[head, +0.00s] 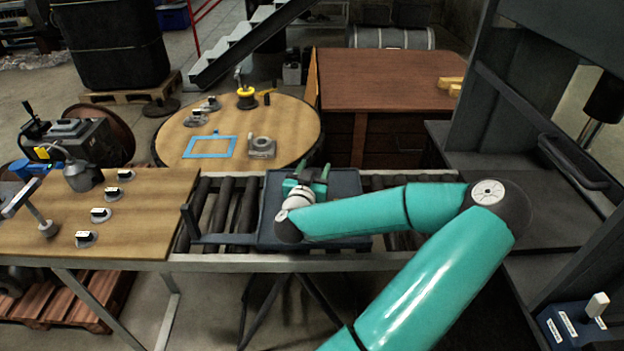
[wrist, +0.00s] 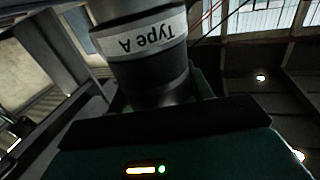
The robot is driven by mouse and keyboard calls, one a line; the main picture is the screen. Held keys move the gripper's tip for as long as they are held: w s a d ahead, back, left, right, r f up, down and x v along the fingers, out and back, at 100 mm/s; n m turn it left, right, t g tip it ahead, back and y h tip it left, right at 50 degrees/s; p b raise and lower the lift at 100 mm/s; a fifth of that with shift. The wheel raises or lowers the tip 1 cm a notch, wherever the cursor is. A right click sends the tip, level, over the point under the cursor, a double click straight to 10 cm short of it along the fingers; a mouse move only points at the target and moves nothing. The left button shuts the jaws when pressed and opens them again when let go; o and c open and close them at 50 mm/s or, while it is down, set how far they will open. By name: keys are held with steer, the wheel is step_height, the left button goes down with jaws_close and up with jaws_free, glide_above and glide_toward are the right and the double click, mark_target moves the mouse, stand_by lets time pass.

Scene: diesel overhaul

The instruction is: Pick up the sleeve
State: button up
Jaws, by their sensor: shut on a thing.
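The sleeve (wrist: 150,70) fills the upper middle of the wrist view. It is a dark grey cylinder with a white band that reads "Type A" upside down. My gripper (head: 312,172) is shut on it; the fingertips are largely hidden in the wrist view. In the head view my gripper is over the dark tray (head: 345,183) on the roller conveyor, with its green fingers pointing away from me. The sleeve cannot be clearly made out there. Whether it touches the tray cannot be told.
A wooden table (head: 140,215) with several small labelled parts and an oil can (head: 82,176) stands left. Behind is a round table (head: 290,115) with a blue frame (head: 210,147) and a grey block (head: 262,147). A dark press-like frame (head: 520,110) stands right. Conveyor rollers (head: 228,205) left of the tray are bare.

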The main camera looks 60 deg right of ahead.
mark_target(314, 170)
steer(key=shift+r, duration=0.1)
step_height(314, 170, up, 9)
steer(key=shift+d+f, duration=0.1)
steer(key=shift+r, duration=0.55)
stand_by(0.3)
